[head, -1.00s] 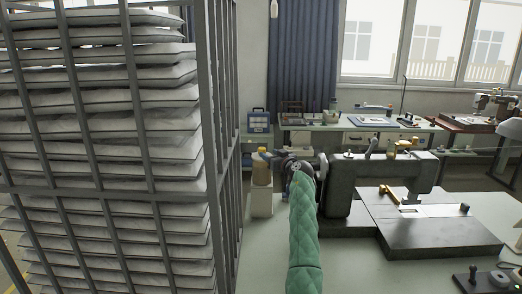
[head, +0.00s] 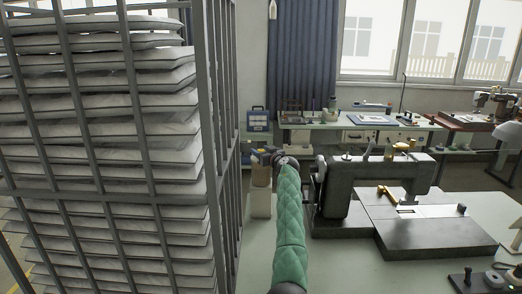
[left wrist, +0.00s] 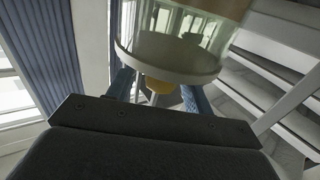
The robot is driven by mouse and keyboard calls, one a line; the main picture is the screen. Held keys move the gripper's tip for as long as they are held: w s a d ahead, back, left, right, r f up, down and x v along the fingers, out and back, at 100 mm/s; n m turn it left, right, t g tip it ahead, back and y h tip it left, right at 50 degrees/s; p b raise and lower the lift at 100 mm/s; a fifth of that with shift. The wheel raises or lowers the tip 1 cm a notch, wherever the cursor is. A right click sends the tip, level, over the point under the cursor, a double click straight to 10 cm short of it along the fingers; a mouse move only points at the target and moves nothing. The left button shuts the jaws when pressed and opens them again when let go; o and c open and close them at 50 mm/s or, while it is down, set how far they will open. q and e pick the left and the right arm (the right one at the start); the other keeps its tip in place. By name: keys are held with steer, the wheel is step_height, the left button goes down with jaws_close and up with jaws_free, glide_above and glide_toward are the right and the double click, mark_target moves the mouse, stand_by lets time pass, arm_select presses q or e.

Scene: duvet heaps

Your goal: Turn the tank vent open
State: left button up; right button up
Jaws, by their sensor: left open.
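The tank (head: 261,176) is a small tan container on a white stand, between the wire rack and the sewing machine. In the left wrist view its clear body and pale rim (left wrist: 170,62) fill the top of the picture. The yellow vent knob (left wrist: 160,86) shows below that rim, between my two blue fingers. My left gripper (head: 264,155) is at the top of the tank and hides most of the knob in the head view. Its jaws are open, one finger on each side of the knob; I cannot tell whether they touch it. My right gripper is not in view.
A tall wire rack (head: 212,120) of folded duvets stands close on the left. A dark sewing machine (head: 334,193) stands just right of my green-sleeved arm. The pale table (head: 345,265) is clear in front. Benches with equipment stand behind.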

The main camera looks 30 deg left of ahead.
arm_select(q)
steer(key=shift+w+a, duration=0.1)
steer(key=shift+a, duration=0.05)
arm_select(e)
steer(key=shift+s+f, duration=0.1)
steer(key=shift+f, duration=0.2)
arm_select(q)
steer(key=c, duration=1)
steer(key=shift+o, duration=0.2)
